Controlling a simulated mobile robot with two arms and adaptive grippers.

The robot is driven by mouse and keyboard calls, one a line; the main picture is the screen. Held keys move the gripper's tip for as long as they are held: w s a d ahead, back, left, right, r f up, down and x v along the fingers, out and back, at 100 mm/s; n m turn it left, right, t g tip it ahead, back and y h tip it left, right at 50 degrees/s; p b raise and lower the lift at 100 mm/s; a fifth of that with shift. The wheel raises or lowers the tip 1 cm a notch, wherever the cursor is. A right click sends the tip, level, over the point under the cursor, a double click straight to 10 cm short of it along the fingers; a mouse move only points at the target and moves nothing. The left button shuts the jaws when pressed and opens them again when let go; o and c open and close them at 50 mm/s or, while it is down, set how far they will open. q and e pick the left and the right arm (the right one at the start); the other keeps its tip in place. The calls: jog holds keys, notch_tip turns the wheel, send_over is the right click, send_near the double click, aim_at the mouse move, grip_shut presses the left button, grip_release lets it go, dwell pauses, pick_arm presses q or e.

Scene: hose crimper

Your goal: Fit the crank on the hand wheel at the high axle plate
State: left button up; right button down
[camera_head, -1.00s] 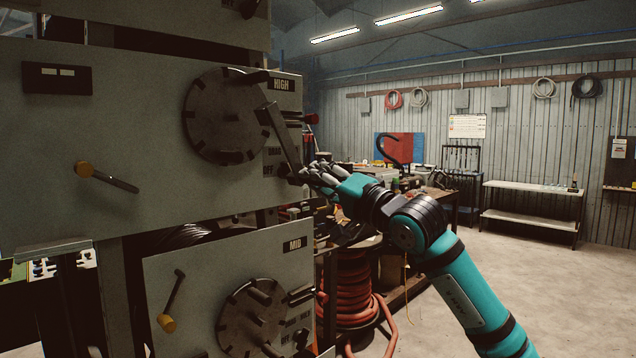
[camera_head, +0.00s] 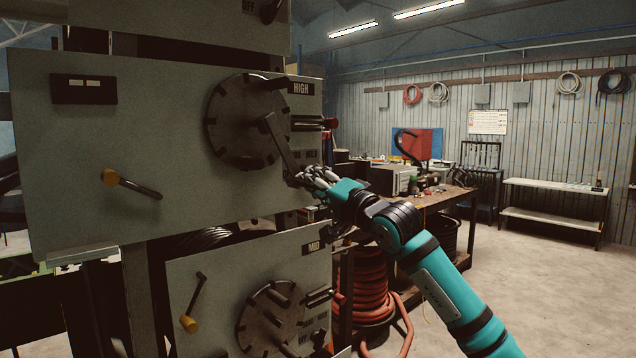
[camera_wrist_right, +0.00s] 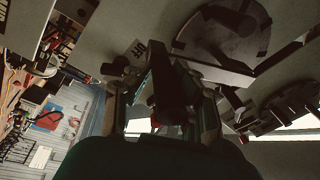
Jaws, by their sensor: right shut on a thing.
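The high axle plate (camera_head: 100,150) is a grey panel labelled HIGH. Its dark round hand wheel (camera_head: 235,125) has notches around the rim and a peg at its upper right. My right gripper (camera_head: 305,178) is shut on the crank (camera_head: 281,143), a grey bar held slanting with its upper end in front of the wheel's right part. In the right wrist view, the dark crank handle (camera_wrist_right: 172,90) lies between the fingers of the right gripper (camera_wrist_right: 168,105), and the hand wheel (camera_wrist_right: 225,35) is beyond. I cannot tell whether crank and wheel touch. My left gripper is out of view.
Dark and red-ended rods (camera_head: 318,122) stick out right of the wheel. A yellow-knobbed lever (camera_head: 132,184) is on the high plate's left. The MID plate (camera_head: 215,270) below has its own wheel (camera_head: 268,318) and lever (camera_head: 193,300). A workbench (camera_head: 440,197) stands behind; floor at right is clear.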

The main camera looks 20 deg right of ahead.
jog(key=shift+s+d+r+b, duration=0.1)
jog(key=shift+s+r+b, duration=0.05)
jog(key=shift+b, duration=0.8)
dwell(1.5)
jog(key=shift+f+p+x, duration=0.2)
jog(key=shift+p+x, duration=0.3)
jog(key=shift+x, duration=0.5)
jog(key=shift+f+p+x, duration=0.2)
jog(key=shift+p+x, duration=0.3)
jog(key=shift+x, duration=0.55)
jog(key=c, duration=1.1)
grip_release()
jog(key=shift+f, duration=0.15)
jog(key=shift+a+v, duration=0.2)
jog(key=shift+v, duration=5.7)
jog(key=shift+s, duration=0.1)
